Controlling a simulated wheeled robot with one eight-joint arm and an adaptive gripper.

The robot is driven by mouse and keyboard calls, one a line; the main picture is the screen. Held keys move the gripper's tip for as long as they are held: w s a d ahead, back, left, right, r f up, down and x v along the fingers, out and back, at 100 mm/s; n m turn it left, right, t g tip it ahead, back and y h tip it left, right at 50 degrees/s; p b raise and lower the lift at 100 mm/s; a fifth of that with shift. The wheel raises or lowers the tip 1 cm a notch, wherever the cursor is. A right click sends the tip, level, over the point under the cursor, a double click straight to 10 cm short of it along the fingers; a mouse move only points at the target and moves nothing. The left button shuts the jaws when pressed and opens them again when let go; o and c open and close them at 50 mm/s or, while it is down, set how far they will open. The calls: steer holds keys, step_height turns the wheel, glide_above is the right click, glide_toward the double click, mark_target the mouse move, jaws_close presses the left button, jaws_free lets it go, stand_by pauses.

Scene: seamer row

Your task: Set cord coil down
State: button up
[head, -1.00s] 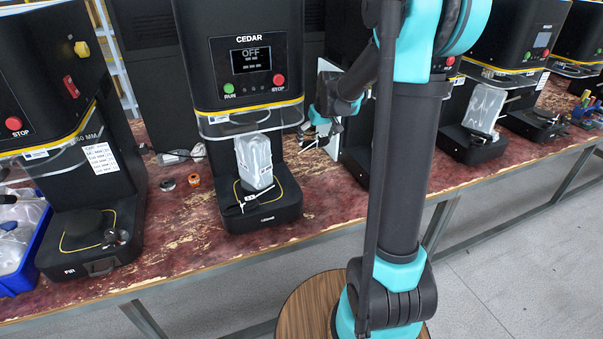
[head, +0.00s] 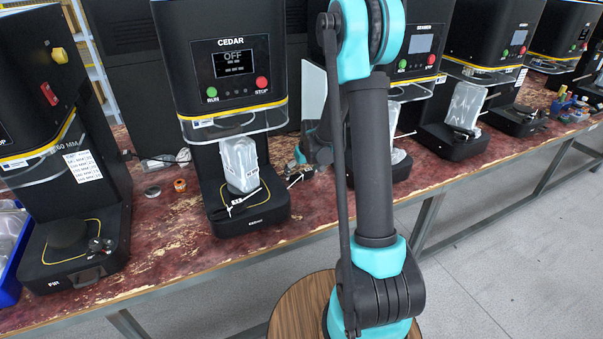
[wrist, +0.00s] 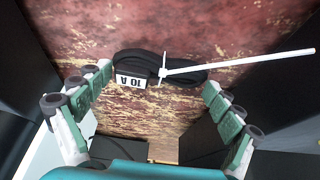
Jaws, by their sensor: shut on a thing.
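The cord coil (wrist: 140,62) is a dark oval loop with a white "10 A" tag and a white cable tie whose long tail points right in the wrist view. My gripper (wrist: 158,82) is shut on it, with green-padded fingers at its left and right ends. The red, worn bench top (wrist: 95,25) shows behind the coil; I cannot tell whether they touch. In the head view my gripper (head: 300,168) is low over the bench, just right of the CEDAR machine, partly hidden by my arm.
The CEDAR machine (head: 232,75) reads OFF and holds a clear bag (head: 240,162) on its base. An orange ring (head: 180,185) and a grey disc (head: 152,191) lie left of CEDAR. Bench left of CEDAR is mostly clear.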

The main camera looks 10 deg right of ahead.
steer(key=o, duration=1)
steer(key=shift+f, duration=0.1)
